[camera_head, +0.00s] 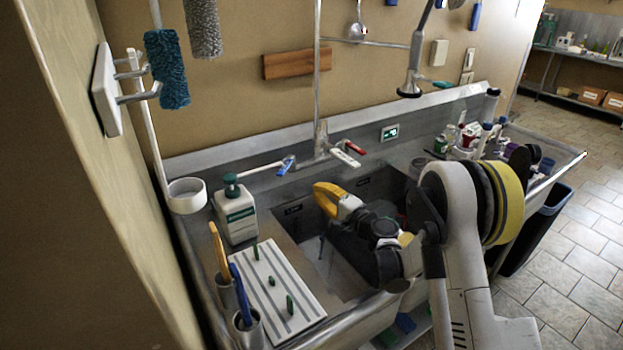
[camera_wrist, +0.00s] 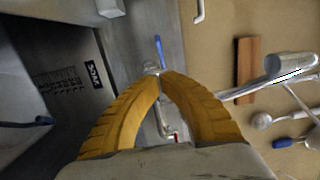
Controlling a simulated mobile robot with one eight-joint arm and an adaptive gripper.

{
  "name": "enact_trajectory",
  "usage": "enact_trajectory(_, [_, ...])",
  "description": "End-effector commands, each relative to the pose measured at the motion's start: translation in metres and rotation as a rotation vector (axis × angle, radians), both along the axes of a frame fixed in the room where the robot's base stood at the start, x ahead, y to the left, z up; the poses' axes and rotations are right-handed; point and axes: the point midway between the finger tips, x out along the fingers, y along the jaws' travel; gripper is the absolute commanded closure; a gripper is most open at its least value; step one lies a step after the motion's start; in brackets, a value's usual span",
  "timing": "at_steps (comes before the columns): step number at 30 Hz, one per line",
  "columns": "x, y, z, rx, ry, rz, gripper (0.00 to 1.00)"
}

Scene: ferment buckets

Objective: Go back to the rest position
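My gripper (camera_head: 322,189) has yellow fingers and hangs over the sink basin, pointing toward the back left. In the wrist view the gripper (camera_wrist: 162,76) has its fingertips together, with no object visible between them. The sink (camera_head: 335,268) lies below and around it, partly hidden by my arm. The faucet (camera_head: 321,140) with red and blue handles stands behind the gripper at the wall. Part of the faucet also shows between and beyond the fingers in the wrist view.
A soap bottle (camera_head: 236,212), a white striped board (camera_head: 270,290) and cups with brushes (camera_head: 247,330) stand left of the sink. Several bottles and tubes crowd the counter at right. A hanging sprayer (camera_head: 409,88) is above. Open floor (camera_head: 560,260) lies at right.

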Motion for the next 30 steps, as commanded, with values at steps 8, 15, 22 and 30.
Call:
enact_trajectory(8, [-0.028, -0.005, 0.048, -0.186, -0.007, 0.028, 1.0])
enact_trajectory(15, [-0.098, -0.024, 0.102, -0.519, 0.0, 0.077, 1.0])
enact_trajectory(22, [-0.191, -0.062, 0.122, -0.838, 0.031, 0.12, 1.0])
enact_trajectory(30, [-0.314, -0.125, 0.111, -1.21, 0.096, 0.161, 1.0])
